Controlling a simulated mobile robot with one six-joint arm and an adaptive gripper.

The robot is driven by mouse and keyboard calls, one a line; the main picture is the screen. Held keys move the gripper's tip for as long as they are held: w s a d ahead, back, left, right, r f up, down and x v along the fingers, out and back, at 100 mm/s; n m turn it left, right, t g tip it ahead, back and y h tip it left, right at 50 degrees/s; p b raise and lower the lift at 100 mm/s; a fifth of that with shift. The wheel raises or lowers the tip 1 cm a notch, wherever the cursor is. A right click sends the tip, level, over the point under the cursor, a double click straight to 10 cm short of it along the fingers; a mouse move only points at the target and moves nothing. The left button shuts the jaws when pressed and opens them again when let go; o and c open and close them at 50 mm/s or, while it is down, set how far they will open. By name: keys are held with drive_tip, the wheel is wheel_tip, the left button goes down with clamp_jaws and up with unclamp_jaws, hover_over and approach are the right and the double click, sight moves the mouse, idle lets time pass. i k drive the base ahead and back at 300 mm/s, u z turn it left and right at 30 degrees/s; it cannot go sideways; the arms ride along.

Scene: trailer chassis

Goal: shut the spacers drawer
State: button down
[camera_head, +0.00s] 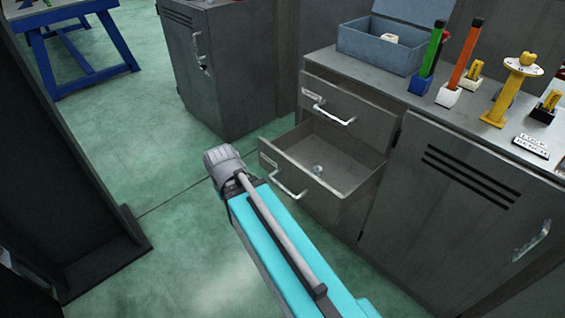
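A grey metal cabinet has two drawers at its left end. The lower drawer (300,185) is pulled well out, with a bar handle on its front and a small round metallic item (318,169) inside. My gripper is not in view.
On the cabinet top (400,88) stand a blue-grey open box (378,48), green and orange sticks in holders, and a yellow stand (508,90). Another grey cabinet (215,65) stands behind. A dark panel (75,170) is at left. The green floor between is clear.

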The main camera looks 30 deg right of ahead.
sight(351, 168)
drive_tip(key=k, duration=1.9)
drive_tip(key=z, duration=0.75)
drive_tip(key=i, duration=1)
